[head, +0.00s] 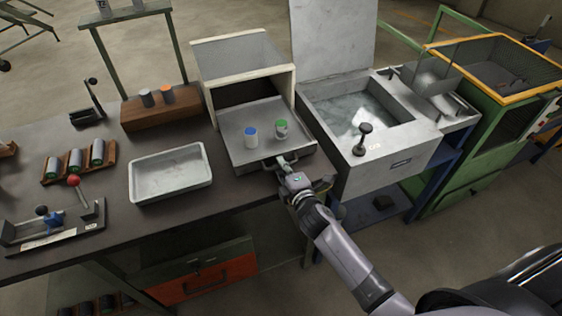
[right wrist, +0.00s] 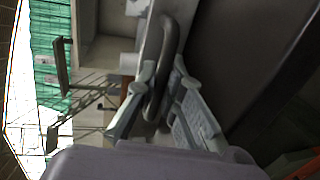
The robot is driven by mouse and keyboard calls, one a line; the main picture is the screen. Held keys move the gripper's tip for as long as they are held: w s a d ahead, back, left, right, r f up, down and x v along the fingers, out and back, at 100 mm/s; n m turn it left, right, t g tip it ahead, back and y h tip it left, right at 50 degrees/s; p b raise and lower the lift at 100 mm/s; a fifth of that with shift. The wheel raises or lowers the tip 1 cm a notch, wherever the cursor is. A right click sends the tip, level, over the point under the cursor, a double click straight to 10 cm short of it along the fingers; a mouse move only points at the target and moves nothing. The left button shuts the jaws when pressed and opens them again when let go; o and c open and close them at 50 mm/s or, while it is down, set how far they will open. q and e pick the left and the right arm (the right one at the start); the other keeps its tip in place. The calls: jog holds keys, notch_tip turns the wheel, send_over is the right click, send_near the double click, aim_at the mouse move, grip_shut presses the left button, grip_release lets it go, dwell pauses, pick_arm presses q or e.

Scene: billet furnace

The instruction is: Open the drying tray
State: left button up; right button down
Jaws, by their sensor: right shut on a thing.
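The drying tray (head: 263,149) is a grey metal drawer that sticks out of the front of a cream box with a mesh top (head: 243,50). My right gripper (head: 284,163) is at the tray's front handle. In the right wrist view my right gripper (right wrist: 160,95) has its two fingers on either side of the curved grey handle (right wrist: 163,70), shut on it. My left gripper is not in view.
A white empty pan (head: 171,174) lies on the dark bench left of the drying tray. A wooden block with two cylinders (head: 160,108) stands behind it. A sink unit with a black-knobbed lever (head: 363,139) is close on the right. The floor in front is clear.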

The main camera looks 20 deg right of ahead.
dwell(0.3)
jog(key=c, duration=2)
grip_release()
jog(key=shift+o, duration=0.2)
jog(key=s+r, duration=0.2)
jog(key=s, duration=0.9)
jog(key=shift+s+d+r, duration=0.15)
jog(key=shift+s+d, duration=0.05)
jog(key=shift+s, duration=0.2)
